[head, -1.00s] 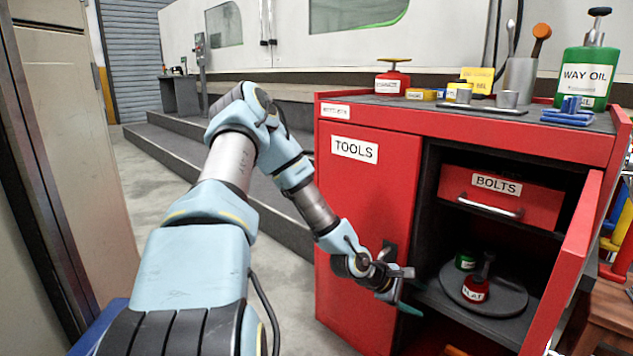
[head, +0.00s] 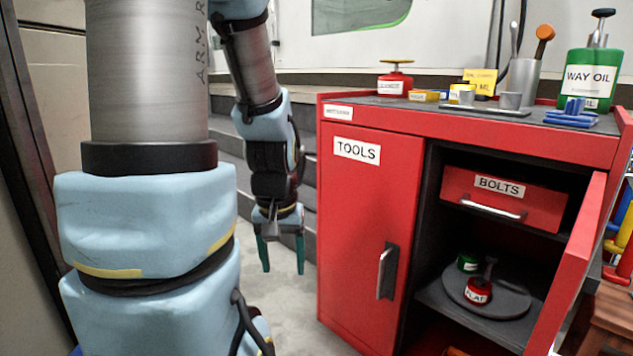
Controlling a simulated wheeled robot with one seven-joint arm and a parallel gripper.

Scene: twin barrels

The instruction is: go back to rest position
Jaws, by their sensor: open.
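My gripper (head: 283,268) hangs in front of the grey steps, just left of the red tool cabinet (head: 365,220). Its two green-tipped fingers point down and are apart, with nothing between them. It touches nothing that I can see. My arm fills the left of the head view and hides part of the steps and floor behind it.
The cabinet's left TOOLS door is shut; its right door (head: 568,270) stands open. Inside are a BOLTS drawer (head: 505,200) and a round tray (head: 515,303) with a red and a green can. A green WAY OIL bottle (head: 588,76) stands on top.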

